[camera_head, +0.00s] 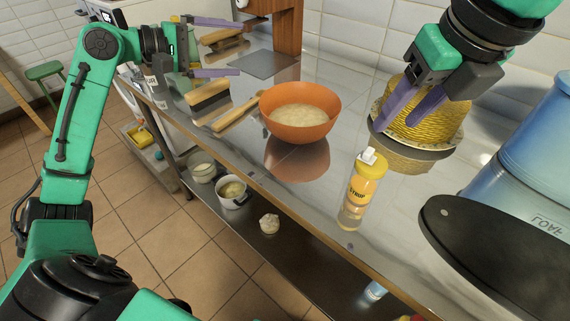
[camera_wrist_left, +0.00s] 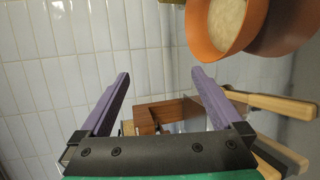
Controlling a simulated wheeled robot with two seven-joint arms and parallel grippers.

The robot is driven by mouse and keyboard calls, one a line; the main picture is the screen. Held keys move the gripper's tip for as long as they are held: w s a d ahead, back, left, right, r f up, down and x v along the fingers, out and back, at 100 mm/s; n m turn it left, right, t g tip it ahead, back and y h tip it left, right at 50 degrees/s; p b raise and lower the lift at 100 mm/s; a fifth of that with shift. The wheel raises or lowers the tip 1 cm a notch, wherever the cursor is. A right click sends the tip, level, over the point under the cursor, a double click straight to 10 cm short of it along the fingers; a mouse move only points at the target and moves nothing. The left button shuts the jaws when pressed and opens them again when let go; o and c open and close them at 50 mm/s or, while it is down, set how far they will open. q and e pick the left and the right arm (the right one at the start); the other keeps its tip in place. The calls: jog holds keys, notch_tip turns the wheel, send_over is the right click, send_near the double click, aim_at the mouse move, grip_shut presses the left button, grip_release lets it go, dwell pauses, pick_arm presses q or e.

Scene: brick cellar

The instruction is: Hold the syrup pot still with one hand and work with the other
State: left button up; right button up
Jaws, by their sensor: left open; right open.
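The syrup pot (camera_head: 362,185) is a clear yellow-orange bottle with a yellow cap and a white spout, labelled SYRUP. It stands upright near the front edge of the metal counter in the head view. My left gripper (camera_head: 235,47) is open and empty at the back left, well away from the bottle; its spread fingers also show in the left wrist view (camera_wrist_left: 161,72). My right gripper (camera_head: 399,122) is open, its fingers pointing down in front of a yellow woven round thing (camera_head: 437,108). I cannot tell whether they touch it. Neither gripper holds the bottle.
An orange bowl (camera_head: 286,127) of pale batter stands left of the bottle, also in the left wrist view (camera_wrist_left: 215,48). A wooden rolling pin (camera_head: 236,114) and a brush (camera_head: 208,101) lie further left. A black lid (camera_head: 500,240) and blue canister (camera_head: 535,135) crowd the right.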

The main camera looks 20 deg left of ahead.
pick_arm(q)
jog(key=s+d+f+m+g+h, duration=0.1)
jog(key=s+d+f+g+h, duration=0.15)
jog(key=s+d+g, duration=0.4)
jog(key=s+d+f+g+h, duration=0.2)
jog(key=s+d+g+h, duration=0.15)
jog(key=s+d, duration=0.6)
jog(key=n+t+h, duration=0.1)
jog(key=n+h, duration=0.1)
jog(key=n, duration=0.8)
send_near(351, 177)
jog(key=a, duration=0.1)
jog(key=a+f, duration=0.1)
jog(key=a, duration=0.1)
jog(key=shift+s+a, duration=0.1)
jog(key=shift+s, duration=0.05)
jog(key=shift+d+r, duration=0.15)
jog(key=shift+d, duration=0.25)
jog(key=w+d, duration=0.1)
jog(key=d, duration=0.3)
jog(key=w+d, duration=0.1)
jog(key=d, duration=0.4)
jog(key=w+d, duration=0.1)
jog(key=d, duration=0.3)
jog(key=shift+d, duration=0.35)
jog(key=shift+s, duration=0.1)
jog(key=c, duration=1.5)
